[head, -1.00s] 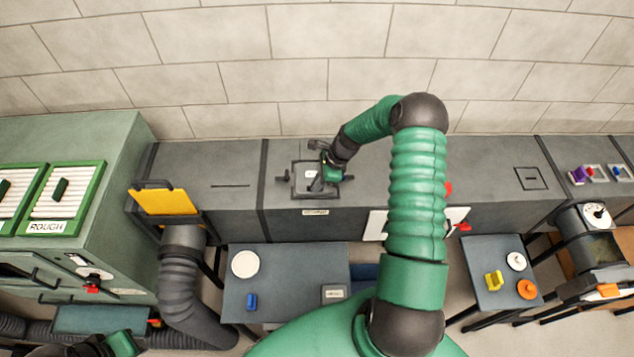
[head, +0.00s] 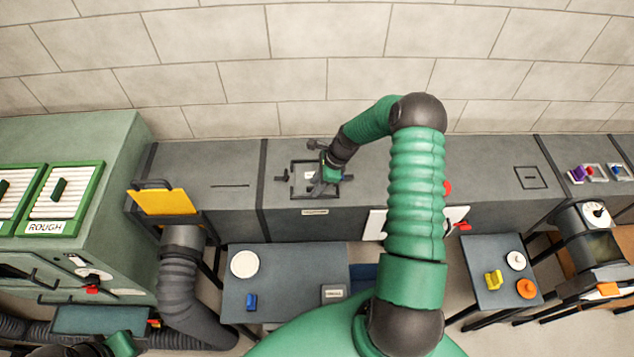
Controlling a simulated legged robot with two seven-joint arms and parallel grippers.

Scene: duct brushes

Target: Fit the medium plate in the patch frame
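The patch frame (head: 293,188) is a dark square outline on top of the long grey duct, left of the picture's middle. My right gripper (head: 322,187) is over the frame, pointing down at its right half. A flat grey surface with a small pale mark shows inside the frame; I cannot tell whether it is the medium plate, and the gripper hides part of it. The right fingers are too small and dark to tell open from shut. My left gripper (head: 84,349) is at the bottom left edge, partly cut off, its fingers unclear.
Dark clamps (head: 281,178) stand beside the frame. A yellow panel (head: 164,201) stands on the duct's left part. A table (head: 290,262) in front holds a white disc (head: 244,264), a blue piece (head: 251,302) and a grey box (head: 333,293). A smaller table (head: 490,255) stands right.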

